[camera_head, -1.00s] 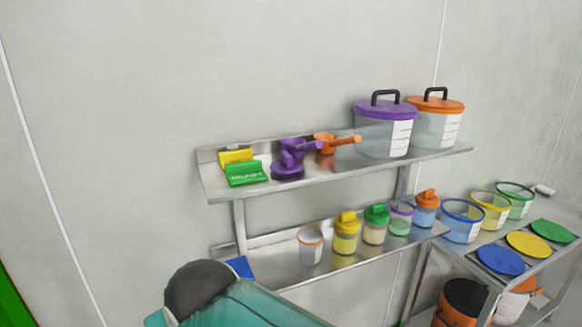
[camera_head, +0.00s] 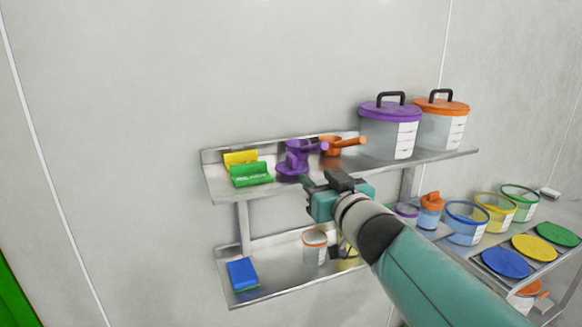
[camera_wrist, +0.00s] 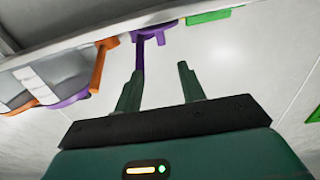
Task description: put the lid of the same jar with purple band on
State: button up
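The jar with the purple band (camera_head: 407,210) stands on the lower shelf in the head view, partly hidden by my arm. It shows no raised cap. A purple lid-like disc with a raised knob (camera_head: 291,166) lies on the upper shelf. A purple scoop (camera_head: 309,147) with a handle is close beside it, and the two overlap in view. My gripper (camera_head: 308,194) is just in front of and below the upper shelf edge, near the purple pieces. In the wrist view my gripper (camera_wrist: 160,72) is open and empty, with a purple handle (camera_wrist: 139,58) just beyond the left finger.
An orange scoop (camera_head: 334,147) lies right of the purple pieces, and a green holder (camera_head: 251,174) left. Large purple-lidded (camera_head: 390,138) and orange-lidded (camera_head: 440,128) bins stand at the upper shelf's right end. An orange-rimmed cup (camera_head: 314,248) and blue block (camera_head: 242,274) sit below.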

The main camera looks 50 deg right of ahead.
aim_at(295, 161)
jog(key=x, duration=0.7)
jog(key=shift+w+d, duration=0.15)
jog(key=shift+w, duration=0.2)
jog(key=shift+x, duration=2.7)
jog(key=shift+w+f, duration=0.1)
jog(key=shift+f, duration=0.1)
jog(key=shift+c, duration=0.4)
grip_shut()
